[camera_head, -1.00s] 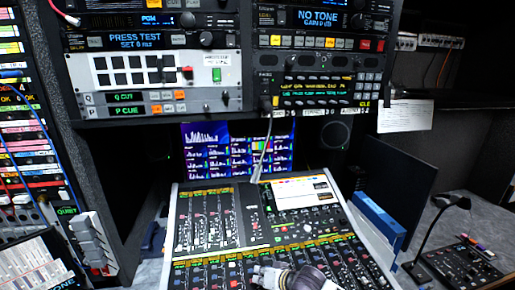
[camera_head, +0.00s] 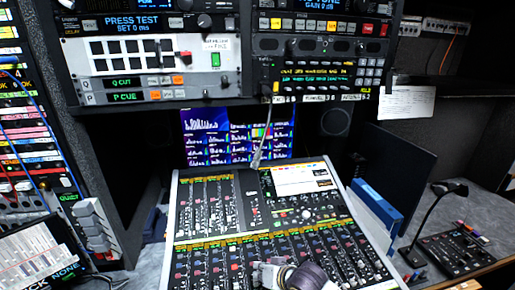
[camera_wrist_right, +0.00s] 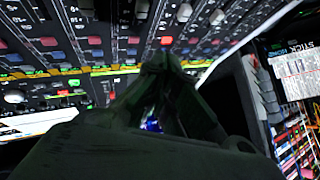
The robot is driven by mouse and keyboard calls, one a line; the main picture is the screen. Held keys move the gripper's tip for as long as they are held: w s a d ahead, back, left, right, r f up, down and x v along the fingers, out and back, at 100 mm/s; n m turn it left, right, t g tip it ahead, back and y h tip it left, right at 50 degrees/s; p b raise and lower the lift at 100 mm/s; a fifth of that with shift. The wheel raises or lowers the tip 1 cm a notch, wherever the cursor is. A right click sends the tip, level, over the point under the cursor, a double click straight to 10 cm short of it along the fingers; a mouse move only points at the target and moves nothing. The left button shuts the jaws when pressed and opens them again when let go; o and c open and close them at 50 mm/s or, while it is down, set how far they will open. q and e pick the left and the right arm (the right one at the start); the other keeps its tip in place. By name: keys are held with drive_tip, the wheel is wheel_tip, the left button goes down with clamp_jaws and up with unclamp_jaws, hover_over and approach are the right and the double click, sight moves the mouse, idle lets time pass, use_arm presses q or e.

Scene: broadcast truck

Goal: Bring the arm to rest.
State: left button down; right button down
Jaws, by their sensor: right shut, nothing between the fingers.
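My right gripper (camera_head: 268,275) shows at the bottom of the head view, over the near edge of the mixing console (camera_head: 217,210). In the right wrist view its dark fingers (camera_wrist_right: 160,62) come together at the tips, with nothing between them. The console's faders and buttons lie just beyond the fingertips in that view. I cannot tell whether the tips touch the console. My left gripper is not in view.
A monitor (camera_head: 238,135) stands behind the console under the equipment rack (camera_head: 160,65). A gooseneck microphone (camera_head: 430,215) and a small control panel (camera_head: 455,250) are at the right. A blue binder (camera_head: 376,205) stands beside the console.

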drive_tip(key=s+d+f+g+h, duration=0.2)
drive_tip(key=s+d+h, duration=0.1)
drive_tip(key=s+d, duration=0.75)
drive_tip(key=s+d+f+g+h, duration=0.2)
drive_tip(key=s+d+h, duration=0.1)
drive_tip(key=s+d, duration=0.7)
wheel_tip(320, 180, down, 33)
drive_tip(key=s+d+g, duration=0.1)
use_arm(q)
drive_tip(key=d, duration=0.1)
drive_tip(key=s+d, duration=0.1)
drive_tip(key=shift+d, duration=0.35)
use_arm(e)
drive_tip(key=s+d+f, duration=0.2)
drive_tip(key=s+f, duration=0.8)
drive_tip(key=s, duration=0.1)
drive_tip(key=s+d+f+g, duration=0.1)
drive_tip(key=s+d+f, duration=0.1)
drive_tip(key=s+f, duration=0.7)
drive_tip(key=s, duration=0.2)
drive_tip(key=shift+s+f+n, duration=0.3)
drive_tip(key=shift+f, duration=0.05)
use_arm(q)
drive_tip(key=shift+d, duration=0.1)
use_arm(e)
drive_tip(key=shift+d, duration=0.1)
